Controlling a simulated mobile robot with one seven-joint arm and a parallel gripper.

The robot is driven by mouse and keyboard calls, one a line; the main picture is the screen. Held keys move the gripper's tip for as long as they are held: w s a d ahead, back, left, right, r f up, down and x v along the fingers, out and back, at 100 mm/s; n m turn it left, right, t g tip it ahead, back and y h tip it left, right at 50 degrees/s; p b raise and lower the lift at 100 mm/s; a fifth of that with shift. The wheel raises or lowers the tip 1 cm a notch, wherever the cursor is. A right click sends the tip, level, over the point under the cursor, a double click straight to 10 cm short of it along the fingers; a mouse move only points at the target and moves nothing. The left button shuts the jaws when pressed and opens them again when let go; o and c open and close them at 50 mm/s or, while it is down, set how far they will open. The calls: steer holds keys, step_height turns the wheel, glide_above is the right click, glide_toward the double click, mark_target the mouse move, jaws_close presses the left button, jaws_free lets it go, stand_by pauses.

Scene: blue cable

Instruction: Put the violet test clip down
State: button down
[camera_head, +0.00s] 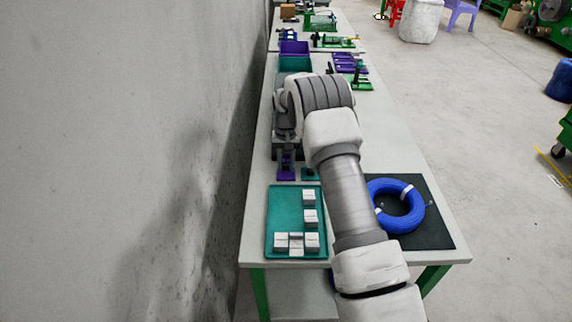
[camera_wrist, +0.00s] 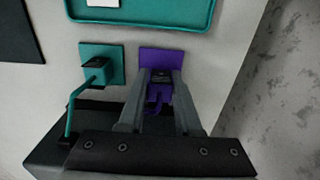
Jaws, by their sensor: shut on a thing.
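The violet test clip (camera_wrist: 156,98) sits between the two grey fingers of my gripper (camera_wrist: 161,75) in the wrist view, with a dark label on top. My gripper is shut on it. A flat violet square (camera_wrist: 176,56) lies just beyond and under the fingertips on the table. I cannot tell whether the clip touches it. In the head view the violet square (camera_head: 287,174) shows below my gripper (camera_head: 286,153), and my arm hides most of the clip.
A teal clip (camera_wrist: 97,70) stands on a teal square (camera_wrist: 116,57) beside the violet one. A teal tray (camera_head: 283,213) with white blocks lies close by. A blue cable coil (camera_head: 412,215) rests on a black mat (camera_head: 436,234). The wall runs along the left table edge.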

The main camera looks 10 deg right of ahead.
steer(key=shift+f+b, duration=0.45)
steer(key=shift+f, duration=0.15)
steer(key=c, duration=0.6)
jaws_free()
